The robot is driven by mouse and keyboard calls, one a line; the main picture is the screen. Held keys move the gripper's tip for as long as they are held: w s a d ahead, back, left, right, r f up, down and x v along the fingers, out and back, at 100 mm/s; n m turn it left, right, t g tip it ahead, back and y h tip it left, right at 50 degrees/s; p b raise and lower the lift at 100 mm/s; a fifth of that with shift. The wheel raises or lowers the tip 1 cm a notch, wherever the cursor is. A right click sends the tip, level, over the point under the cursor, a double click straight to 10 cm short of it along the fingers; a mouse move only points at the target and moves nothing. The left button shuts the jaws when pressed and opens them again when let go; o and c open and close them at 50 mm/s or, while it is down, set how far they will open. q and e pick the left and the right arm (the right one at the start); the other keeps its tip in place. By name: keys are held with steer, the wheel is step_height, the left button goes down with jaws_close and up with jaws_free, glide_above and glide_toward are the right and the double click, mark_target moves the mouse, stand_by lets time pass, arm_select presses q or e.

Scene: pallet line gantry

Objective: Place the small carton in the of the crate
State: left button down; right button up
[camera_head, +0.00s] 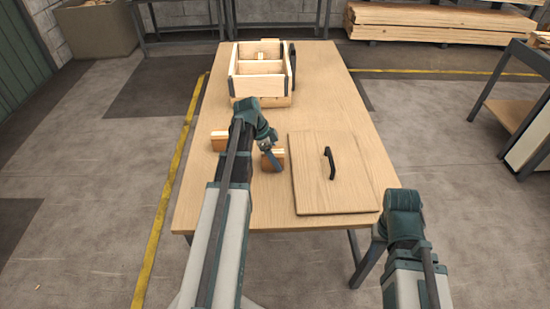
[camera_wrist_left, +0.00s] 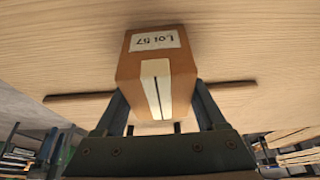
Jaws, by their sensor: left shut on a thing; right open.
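The small carton (camera_wrist_left: 157,62) is brown with a cream strip and a white label reading "Lot 57", upside down in the left wrist view. My left gripper (camera_head: 270,160) is shut on it, a finger on each side. In the head view the carton (camera_head: 279,160) is partly hidden by the gripper, over the table left of a flat board. The open-topped wooden crate (camera_head: 231,84) stands at the table's far end, beyond my left gripper. It has a divider and dark corner strips. My right gripper (camera_head: 364,268) is open and empty, low beside the table's near right corner.
Another brown block with a cream strip (camera_head: 219,142) shows left of my left arm. The wooden board (camera_head: 310,190) with a black handle (camera_head: 329,162) lies on the table (camera_head: 325,95). The tabletop between board and crate is clear.

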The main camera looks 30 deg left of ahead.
mark_target(278, 151)
arm_select(q)
steer(key=shift+r+p, duration=0.55)
steer(key=shift+r, duration=0.1)
step_height(278, 151, up, 3)
steer(key=p, duration=0.3)
steer(key=s+d, duration=1)
steer(key=shift+s+d+r, duration=0.2)
steer(key=shift+r, duration=0.05)
steer(key=shift+s+d+p, duration=0.3)
steer(key=shift+s+d, duration=0.15)
steer(key=shift+d, duration=0.05)
steer(key=shift+r, duration=0.2)
